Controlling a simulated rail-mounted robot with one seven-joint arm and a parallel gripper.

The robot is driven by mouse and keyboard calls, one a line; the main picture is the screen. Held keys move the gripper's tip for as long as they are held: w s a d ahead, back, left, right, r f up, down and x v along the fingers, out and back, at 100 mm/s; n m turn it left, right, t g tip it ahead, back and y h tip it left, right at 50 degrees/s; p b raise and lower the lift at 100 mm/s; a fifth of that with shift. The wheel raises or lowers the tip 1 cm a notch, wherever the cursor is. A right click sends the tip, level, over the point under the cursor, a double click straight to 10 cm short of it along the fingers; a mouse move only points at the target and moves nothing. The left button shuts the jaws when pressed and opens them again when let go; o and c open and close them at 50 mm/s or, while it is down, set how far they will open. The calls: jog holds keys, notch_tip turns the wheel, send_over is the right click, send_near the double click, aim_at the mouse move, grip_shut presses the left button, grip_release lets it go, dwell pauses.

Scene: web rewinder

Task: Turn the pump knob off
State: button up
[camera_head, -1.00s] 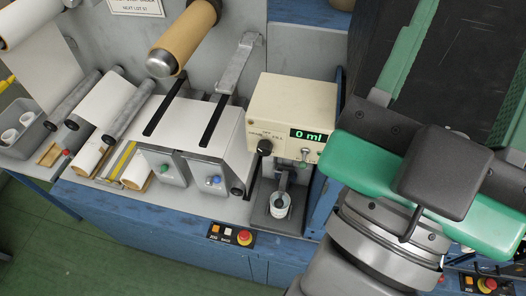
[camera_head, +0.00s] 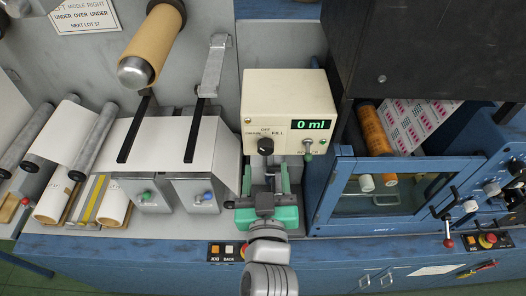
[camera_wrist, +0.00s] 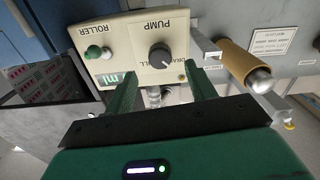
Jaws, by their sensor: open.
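The black pump knob (camera_head: 265,146) is on the front of the cream pump box (camera_head: 262,90). OFF is printed above it, DRAIN to its left and FILL to its right. Which mark it points at is too small to tell. In the wrist view the picture is turned over, and the knob (camera_wrist: 160,57) shows between and beyond my two green fingers. My gripper (camera_head: 270,172) is open and empty, just below and in front of the knob, apart from it. The cup seen earlier below the box is hidden behind my gripper.
The display (camera_head: 312,125) reads 0 ml, with a green roller toggle (camera_head: 308,148) right of the knob. A blue frame (camera_head: 318,190) stands close on the right. Grey blocks with a green button (camera_head: 146,196) and a blue button (camera_head: 208,195) are at the left.

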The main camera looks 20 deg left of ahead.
aim_at(267, 151)
jog(key=p+x, duration=0.1)
jog(key=x, duration=0.5)
jog(key=shift+r, duration=0.1)
jog(key=c, duration=1)
jog(key=shift+o, duration=0.2)
jog(key=shift+m, duration=0.3)
jog(key=m+p, duration=0.1)
jog(key=m, duration=0.2)
jog(key=shift+r+m, duration=0.1)
jog(key=shift+m, duration=0.2)
jog(key=shift+d+m+p, duration=0.1)
jog(key=shift+m+p, duration=0.95)
jog(key=shift+m, duration=1.45)
jog(key=o, duration=1)
jog(key=shift+c, duration=0.2)
